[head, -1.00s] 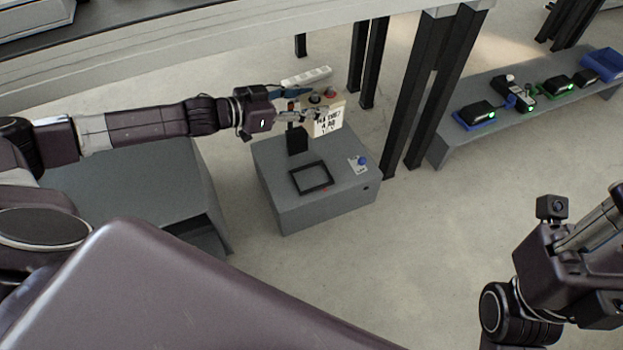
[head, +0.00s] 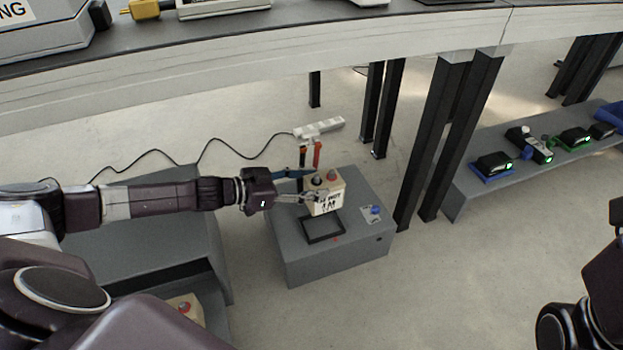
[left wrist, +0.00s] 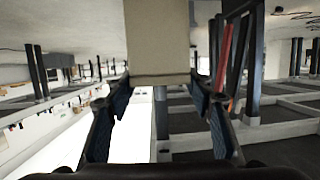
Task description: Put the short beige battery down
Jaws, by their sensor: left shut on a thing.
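The short beige battery (head: 326,199) has dark lettering on its side and a red and a black terminal on top. My left gripper (head: 311,196) is shut on it from the left in the head view. In the left wrist view the battery's plain beige face (left wrist: 157,40) shows between the two fingers of the gripper (left wrist: 158,100). The battery appears upright, just above or at the back of a black square frame (head: 323,230) on a grey box. Its underside is hidden, so I cannot tell whether it touches. My right gripper is out of view.
The grey box (head: 345,267) carries a blue knob (head: 375,209) right of the frame. Red and black connectors (head: 317,153) stand behind the battery. Another beige battery (head: 187,306) is at lower left. A low shelf (head: 462,197) with chargers and table legs stand right.

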